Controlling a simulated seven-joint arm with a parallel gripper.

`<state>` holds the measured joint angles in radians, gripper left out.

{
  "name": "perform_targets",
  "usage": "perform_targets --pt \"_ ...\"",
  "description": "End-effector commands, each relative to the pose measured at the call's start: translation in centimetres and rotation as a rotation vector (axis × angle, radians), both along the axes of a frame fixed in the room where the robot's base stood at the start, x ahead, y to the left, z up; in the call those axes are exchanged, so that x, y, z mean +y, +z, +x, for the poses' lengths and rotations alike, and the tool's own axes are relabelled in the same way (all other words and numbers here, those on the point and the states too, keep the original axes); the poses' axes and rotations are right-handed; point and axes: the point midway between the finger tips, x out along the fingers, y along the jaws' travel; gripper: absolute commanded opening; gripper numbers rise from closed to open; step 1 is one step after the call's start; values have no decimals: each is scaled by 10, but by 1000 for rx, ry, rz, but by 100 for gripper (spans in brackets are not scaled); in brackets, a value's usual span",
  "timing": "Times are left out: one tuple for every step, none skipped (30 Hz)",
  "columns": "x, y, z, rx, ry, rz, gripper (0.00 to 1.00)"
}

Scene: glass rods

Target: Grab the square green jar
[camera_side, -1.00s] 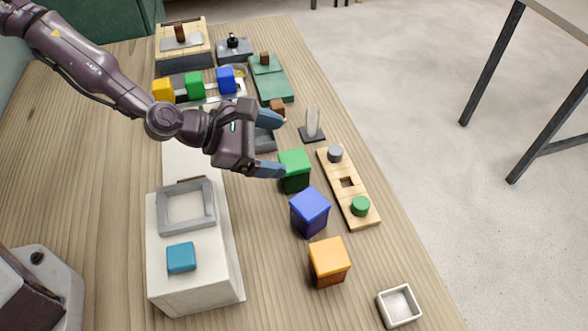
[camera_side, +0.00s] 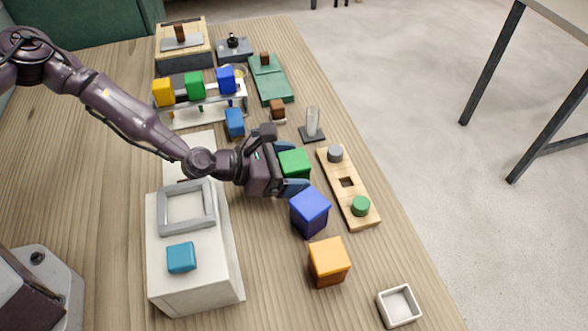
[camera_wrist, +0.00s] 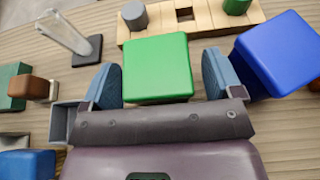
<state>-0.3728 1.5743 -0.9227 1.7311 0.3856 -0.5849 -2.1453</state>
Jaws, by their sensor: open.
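The square green jar (camera_side: 294,162) stands on the wooden table, in the row with the blue jar (camera_side: 310,208) and the orange jar (camera_side: 329,259). My gripper (camera_side: 292,172) is open and low at the green jar, with a blue finger on either side of it. In the wrist view the green jar (camera_wrist: 157,68) sits between the two blue fingertips, with a narrow gap showing on its right. Whether the left finger touches it is unclear. The jar's lower part is hidden. The right finger is close to the blue jar (camera_wrist: 279,54).
A wooden board (camera_side: 335,180) with a grey and a green cylinder lies just beyond the jar. A clear glass tube on a dark base (camera_side: 312,134) stands behind it. A white box (camera_side: 160,280) stands left, and a small white tray (camera_side: 399,306) lies at front right.

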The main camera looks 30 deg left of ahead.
Motion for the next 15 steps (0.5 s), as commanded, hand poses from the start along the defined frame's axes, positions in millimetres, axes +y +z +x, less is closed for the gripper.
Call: perform_targets --pt "-3 -2 2 0 -1 0 85" --pt "-4 -2 3 -1 0 1 85" --pt "-4 -2 4 -1 1 1 85" --pt "-4 -2 4 -1 1 1 85" --pt "-4 -2 5 -1 1 1 85" --pt "-4 -2 5 -1 1 1 85" --pt "-4 -2 5 -1 1 1 85" --pt "-4 -2 5 -1 1 1 85" --pt "-4 -2 4 -1 1 1 85" --pt "-4 -2 4 -1 1 1 80" --pt "-4 -2 4 -1 0 1 74" --pt "-4 -2 4 -1 0 1 64" --pt "-4 -2 4 -1 0 1 58" --pt "-4 -2 4 -1 0 1 51" --pt "-4 -2 4 -1 0 1 41"
